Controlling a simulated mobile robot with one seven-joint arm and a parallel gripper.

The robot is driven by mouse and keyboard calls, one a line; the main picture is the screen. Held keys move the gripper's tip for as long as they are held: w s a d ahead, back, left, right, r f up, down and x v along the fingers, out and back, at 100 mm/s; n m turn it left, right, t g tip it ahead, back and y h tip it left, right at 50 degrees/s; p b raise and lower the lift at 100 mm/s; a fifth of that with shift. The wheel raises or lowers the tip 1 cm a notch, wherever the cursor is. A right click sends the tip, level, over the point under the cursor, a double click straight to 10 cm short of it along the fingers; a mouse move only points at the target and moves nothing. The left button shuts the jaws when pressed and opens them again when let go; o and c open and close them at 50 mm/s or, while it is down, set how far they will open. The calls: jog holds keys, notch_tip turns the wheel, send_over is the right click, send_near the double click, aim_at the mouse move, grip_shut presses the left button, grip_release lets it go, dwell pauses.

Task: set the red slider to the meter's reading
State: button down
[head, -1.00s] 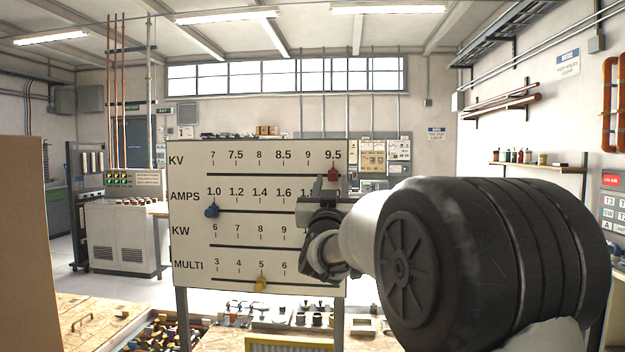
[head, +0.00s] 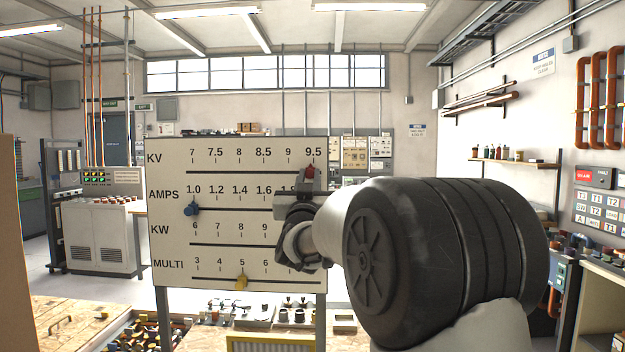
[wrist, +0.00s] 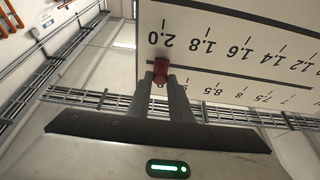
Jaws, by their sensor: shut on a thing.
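The red slider (head: 310,172) sits at the right end of the KV row on the white scale board (head: 172,228), just under the 9.5 mark. My gripper (head: 308,186) reaches up to it from below and is shut on it. In the wrist view the board appears upside down, and the red slider (wrist: 160,70) shows at the tips of the two fingers (wrist: 171,84). My arm hides the right ends of the lower rows in the head view. I cannot make out a meter with a readable value in either view.
A yellow slider (head: 241,283) sits near 5 on the MULTI row. Wooden benches with small parts (head: 75,318) lie below the board.

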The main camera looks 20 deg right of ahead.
jog(key=w+a, duration=0.1)
jog(key=a, duration=0.2)
jog(key=w+a, duration=0.2)
jog(key=a, duration=0.2)
jog(key=w+a+p, duration=0.1)
jog(key=a, duration=0.3)
jog(key=shift+w+a, duration=0.15)
jog(key=shift+w, duration=0.2)
jog(key=c, duration=1.6)
grip_release()
jog(key=b+v, duration=0.1)
jog(key=v, duration=1.6)
jog(key=shift+s+f+b, duration=0.15)
jog(key=shift+s+b, duration=0.05)
jog(key=shift+b, duration=0.15)
